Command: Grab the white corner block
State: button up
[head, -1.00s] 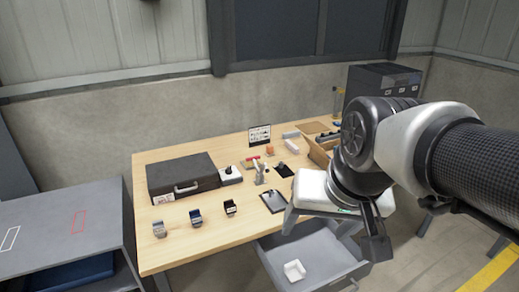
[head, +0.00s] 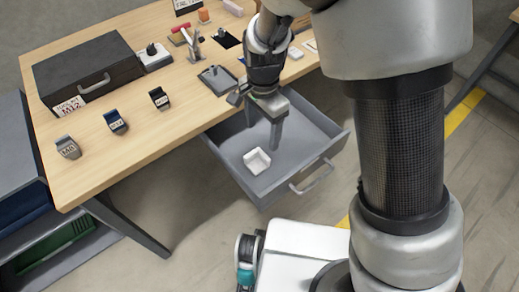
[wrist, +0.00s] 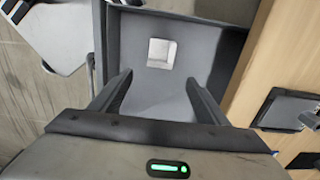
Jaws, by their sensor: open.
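The white corner block (head: 257,160) lies on the floor of the open grey drawer (head: 296,158), towards its front left part in the head view. In the wrist view the white block (wrist: 161,53) sits beyond the fingertips, centred roughly between them. My gripper (head: 262,122) is above the drawer, fingers pointing down, a little behind and above the block. In the wrist view the two fingers of my gripper (wrist: 157,90) are spread apart with nothing between them.
The wooden table (head: 185,110) stands behind and left of the drawer. It carries a black case (head: 90,75), several small labelled clips, and a dark plate (head: 218,79). The drawer walls and front handle (head: 312,178) surround the block. The rest of the drawer floor is clear.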

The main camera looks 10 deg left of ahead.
aim_at(262, 154)
notch_tip(262, 154, down, 13)
jog(key=b, duration=0.3)
jog(key=shift+r, duration=0.1)
jog(key=shift+c, duration=0.2)
jog(key=c, duration=1.1)
